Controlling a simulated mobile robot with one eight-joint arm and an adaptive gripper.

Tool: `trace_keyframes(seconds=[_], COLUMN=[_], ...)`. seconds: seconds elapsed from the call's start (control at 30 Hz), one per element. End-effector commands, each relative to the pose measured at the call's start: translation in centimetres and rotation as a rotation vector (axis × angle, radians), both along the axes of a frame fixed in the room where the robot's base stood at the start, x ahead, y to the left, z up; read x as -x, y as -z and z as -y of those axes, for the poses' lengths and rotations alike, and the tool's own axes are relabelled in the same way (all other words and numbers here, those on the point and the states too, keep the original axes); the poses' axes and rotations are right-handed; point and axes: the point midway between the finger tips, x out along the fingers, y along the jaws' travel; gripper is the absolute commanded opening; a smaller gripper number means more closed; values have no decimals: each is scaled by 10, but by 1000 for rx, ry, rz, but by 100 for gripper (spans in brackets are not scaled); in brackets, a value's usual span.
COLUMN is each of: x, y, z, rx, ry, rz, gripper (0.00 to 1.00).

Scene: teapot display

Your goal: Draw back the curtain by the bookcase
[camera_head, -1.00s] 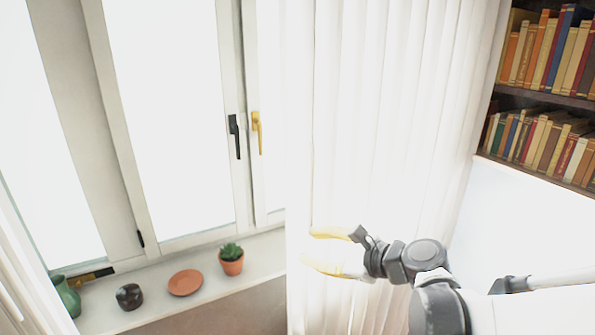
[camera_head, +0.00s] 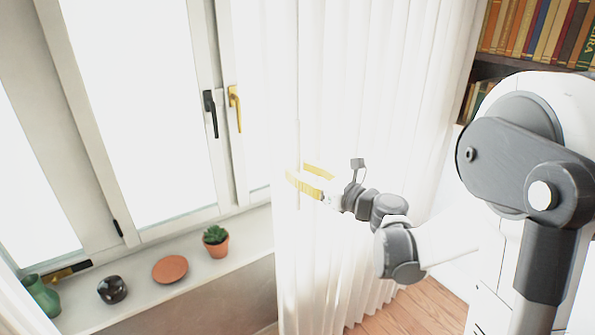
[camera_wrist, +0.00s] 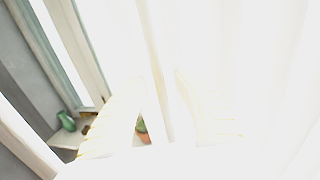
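The white pleated curtain (camera_head: 375,110) hangs from the top of the head view down toward the floor, between the window and the bookcase (camera_head: 487,68). Its left edge overlaps the right side of the window. My gripper (camera_head: 296,170), with pale yellow fingers, is at the curtain's left edge, around mid-height. The fingers stand apart, one on each side of a strip of the curtain; a firm grip does not show. In the wrist view, my gripper's fingers (camera_wrist: 166,75) look washed out against the white curtain (camera_wrist: 250,60), and contact is hard to tell.
The window sill (camera_head: 200,266) holds a potted succulent (camera_head: 216,243), a terracotta dish (camera_head: 169,270), a dark bowl (camera_head: 112,290) and a green vase (camera_head: 41,297). Black (camera_head: 210,113) and yellow (camera_head: 235,107) window handles stick out left of the curtain. Wooden floor (camera_head: 415,312) shows below.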

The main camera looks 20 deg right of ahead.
Motion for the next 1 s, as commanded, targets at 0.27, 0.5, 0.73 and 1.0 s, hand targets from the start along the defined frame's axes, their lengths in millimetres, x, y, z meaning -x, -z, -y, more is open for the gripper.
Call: trace_keyframes(seconds=[0.27, 0.5, 0.73, 1.0], x=[-7, -7, -7, -17], y=[0, 0, 0, 1], z=[-4, -4, -3, 28], rx=[1, 1, 1, 1], ry=[0, 0, 0, 4], rz=[0, 0, 0, 0], gripper=[36, 0, 0, 0])
